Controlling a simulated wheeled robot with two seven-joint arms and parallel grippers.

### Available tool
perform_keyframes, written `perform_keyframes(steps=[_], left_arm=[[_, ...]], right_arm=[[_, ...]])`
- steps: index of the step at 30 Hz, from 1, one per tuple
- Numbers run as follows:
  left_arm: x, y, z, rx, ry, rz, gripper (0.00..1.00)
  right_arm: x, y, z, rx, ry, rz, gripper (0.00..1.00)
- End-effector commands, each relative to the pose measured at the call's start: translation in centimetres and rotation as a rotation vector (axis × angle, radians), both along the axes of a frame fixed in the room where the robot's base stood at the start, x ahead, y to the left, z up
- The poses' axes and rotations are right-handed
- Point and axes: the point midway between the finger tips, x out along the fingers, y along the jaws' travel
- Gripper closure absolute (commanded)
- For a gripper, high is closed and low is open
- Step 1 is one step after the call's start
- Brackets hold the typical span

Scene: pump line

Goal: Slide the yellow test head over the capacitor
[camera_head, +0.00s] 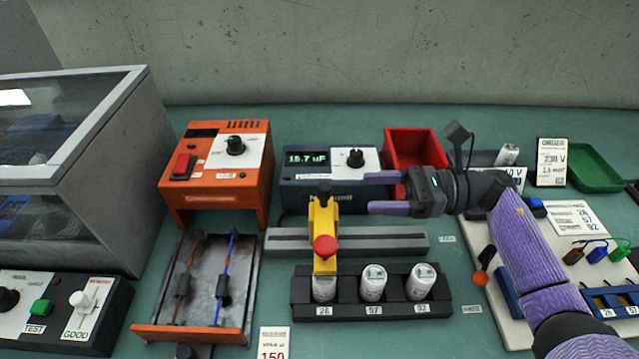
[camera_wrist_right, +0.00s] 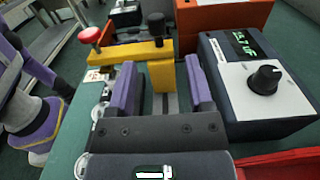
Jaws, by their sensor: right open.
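The yellow test head (camera_head: 323,220), with a red knob and a black-topped post, sits near the left end of the grey rail (camera_head: 400,240). Its front arm reaches over the left capacitor (camera_head: 324,290) in the black rack (camera_head: 398,300), labelled 26; I cannot tell whether they touch. Two more capacitors stand upright in slots 57 (camera_head: 373,283) and 92 (camera_head: 421,281). My right gripper (camera_head: 369,193) is open, pointing left, behind the rail. In the right wrist view the yellow post (camera_wrist_right: 163,72) shows between its fingers (camera_wrist_right: 160,88). My left gripper is not in view.
The dark meter (camera_head: 330,185) behind reads about 15.7 uF. A red bin (camera_head: 412,145) and green tray (camera_head: 594,168) stand at the back. An orange unit (camera_head: 215,165) and wire tray (camera_head: 250,300) stand left. A white board (camera_head: 510,270) lies right.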

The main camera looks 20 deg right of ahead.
Motion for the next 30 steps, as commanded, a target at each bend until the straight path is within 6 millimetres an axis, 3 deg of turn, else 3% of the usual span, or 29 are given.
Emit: perform_keyframes(steps=[3, 9, 20, 27, 30], left_arm=[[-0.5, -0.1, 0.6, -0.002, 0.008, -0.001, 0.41], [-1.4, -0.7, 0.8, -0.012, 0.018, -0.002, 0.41], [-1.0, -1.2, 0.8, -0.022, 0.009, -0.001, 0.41], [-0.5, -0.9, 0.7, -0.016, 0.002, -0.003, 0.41], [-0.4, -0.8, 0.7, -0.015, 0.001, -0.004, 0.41]], right_arm=[[0.8, 2.9, 0.5, 0.006, -0.005, 0.002, 0.34], [1.9, 6.7, 0.4, 0.006, -0.002, 0.000, 0.34], [2.2, 7.7, 0.3, 0.004, 0.000, -0.001, 0.34], [2.2, 7.7, 0.3, 0.004, 0.001, -0.001, 0.85], [2.2, 7.7, 0.3, 0.004, 0.001, -0.001, 1.00]])
